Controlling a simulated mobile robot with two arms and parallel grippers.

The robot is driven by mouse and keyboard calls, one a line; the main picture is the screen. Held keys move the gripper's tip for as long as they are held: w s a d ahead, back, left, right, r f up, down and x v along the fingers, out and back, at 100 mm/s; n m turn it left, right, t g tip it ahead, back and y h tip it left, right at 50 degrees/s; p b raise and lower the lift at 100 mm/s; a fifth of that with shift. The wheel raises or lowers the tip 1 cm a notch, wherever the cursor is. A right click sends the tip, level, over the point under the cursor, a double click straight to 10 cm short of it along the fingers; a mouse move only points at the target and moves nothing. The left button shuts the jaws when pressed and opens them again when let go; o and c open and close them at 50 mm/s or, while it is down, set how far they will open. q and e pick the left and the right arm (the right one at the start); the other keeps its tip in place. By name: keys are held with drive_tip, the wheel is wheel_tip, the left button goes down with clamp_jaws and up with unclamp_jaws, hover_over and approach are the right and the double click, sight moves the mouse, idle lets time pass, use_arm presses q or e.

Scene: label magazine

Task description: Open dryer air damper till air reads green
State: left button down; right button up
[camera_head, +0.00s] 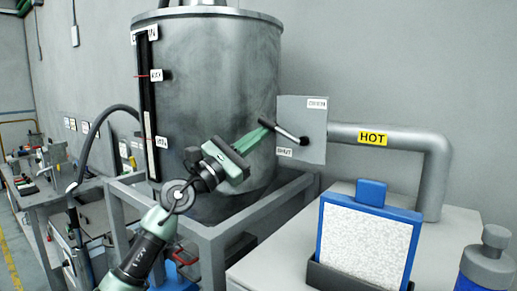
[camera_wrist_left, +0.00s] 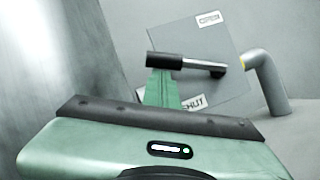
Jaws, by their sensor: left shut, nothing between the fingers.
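The damper lever (camera_head: 288,133) has a dark grip and a metal rod turning on a grey square plate (camera_head: 313,118) at the pipe's end. It points left and slightly up, between the OPEN label (camera_head: 317,104) above and the SHUT label (camera_head: 284,152) below. My left gripper (camera_head: 265,123) is shut, with its green fingertips at the lever's grip end. In the left wrist view, the lever (camera_wrist_left: 190,64) crosses just above the fingers (camera_wrist_left: 162,88); whether they touch cannot be told. I see no air readout. My right gripper is out of view.
A large metal drum (camera_head: 215,75) stands behind my left arm in a grey frame (camera_head: 210,240). A pipe marked HOT (camera_head: 400,140) runs right from the plate. A blue-framed white panel (camera_head: 365,240) and a blue-grey bottle (camera_head: 488,265) stand at front right.

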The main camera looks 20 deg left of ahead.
sight(264, 120)
use_arm(q)
drive_tip(key=r+m+b, duration=0.1)
drive_tip(key=m+g+b, duration=0.1)
drive_tip(key=m, duration=0.1)
drive_tip(key=r+m+g+h+b, duration=0.1)
drive_tip(key=shift+s+d+r, duration=0.15)
drive_tip(key=shift+d+r, duration=0.1)
drive_tip(key=shift+r, duration=0.1)
drive_tip(key=shift+d+r, duration=0.2)
drive_tip(key=shift+r, duration=0.25)
